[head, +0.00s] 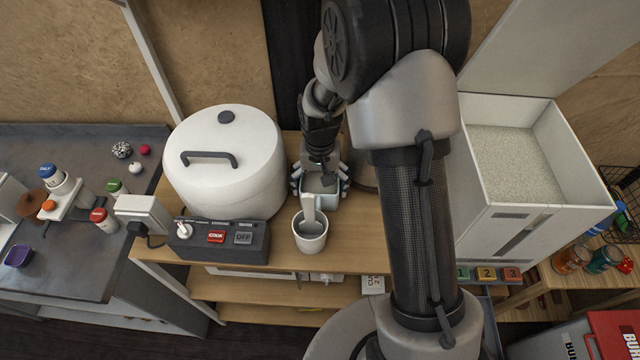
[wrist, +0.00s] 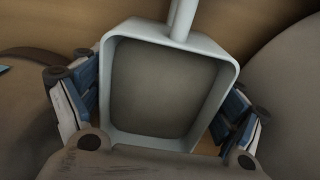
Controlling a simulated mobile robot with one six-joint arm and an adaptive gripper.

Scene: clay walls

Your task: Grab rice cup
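The rice cup (head: 321,187) is a pale grey-blue, square-mouthed scoop with a long handle. Its handle points toward the front and reaches over a white round cup (head: 310,234) on the wooden counter. My gripper (head: 320,184) is lowered around the scoop, with one finger on each side. In the wrist view the scoop (wrist: 165,88) fills the space between the spread fingers (wrist: 160,110), and its inside looks dark and plain. The fingers flare outward and look open. The right finger is very close to the scoop's wall; contact is unclear.
A large white rice cooker (head: 226,165) stands close on the left, behind a switch box (head: 218,240). A white bin of rice (head: 530,180) stands on the right. A grey counter (head: 75,255) with small jars lies at far left. The counter (head: 355,250) right of the white cup is clear.

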